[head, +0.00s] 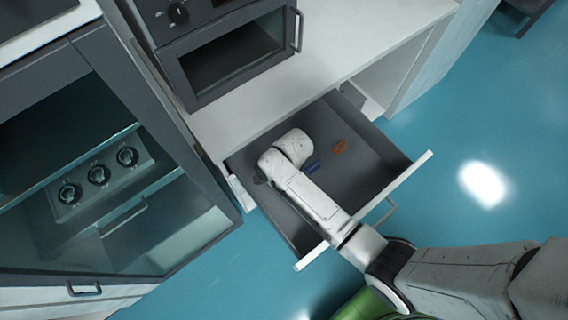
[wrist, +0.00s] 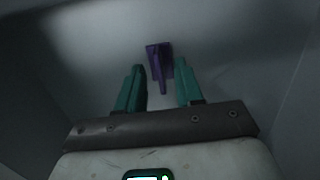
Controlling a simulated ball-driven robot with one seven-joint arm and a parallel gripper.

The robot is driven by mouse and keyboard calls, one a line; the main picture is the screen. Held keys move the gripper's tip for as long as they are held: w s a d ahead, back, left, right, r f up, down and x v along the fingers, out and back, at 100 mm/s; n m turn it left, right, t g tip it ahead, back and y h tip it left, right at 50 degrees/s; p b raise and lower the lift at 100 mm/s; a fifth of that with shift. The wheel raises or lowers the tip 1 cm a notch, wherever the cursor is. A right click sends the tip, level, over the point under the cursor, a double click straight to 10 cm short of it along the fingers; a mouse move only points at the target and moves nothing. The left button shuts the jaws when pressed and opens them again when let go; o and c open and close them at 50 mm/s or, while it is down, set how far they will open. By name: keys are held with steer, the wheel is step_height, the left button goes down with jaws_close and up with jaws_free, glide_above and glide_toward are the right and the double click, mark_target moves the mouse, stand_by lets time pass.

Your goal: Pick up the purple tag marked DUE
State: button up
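The purple tag (wrist: 158,56) shows in the wrist view as a flat, wide part with a narrower part running toward my gripper. It is on the grey drawer floor; its marking cannot be read. My gripper (wrist: 160,70) is open, with one green finger on each side of the tag's narrow part and gaps visible between. I cannot tell how high the fingertips are above the floor. In the head view my arm reaches down into the open drawer (head: 370,153) and hides the gripper; I cannot make out the purple tag there.
In the drawer lie a small blue item (head: 313,167) and an orange-brown item (head: 339,146), right of my arm. The drawer's white front (head: 405,183) and its side walls surround the arm. A grey oven-like unit (head: 235,55) stands on the counter above.

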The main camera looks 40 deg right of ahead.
steer(key=shift+c, duration=0.5)
jaws_close()
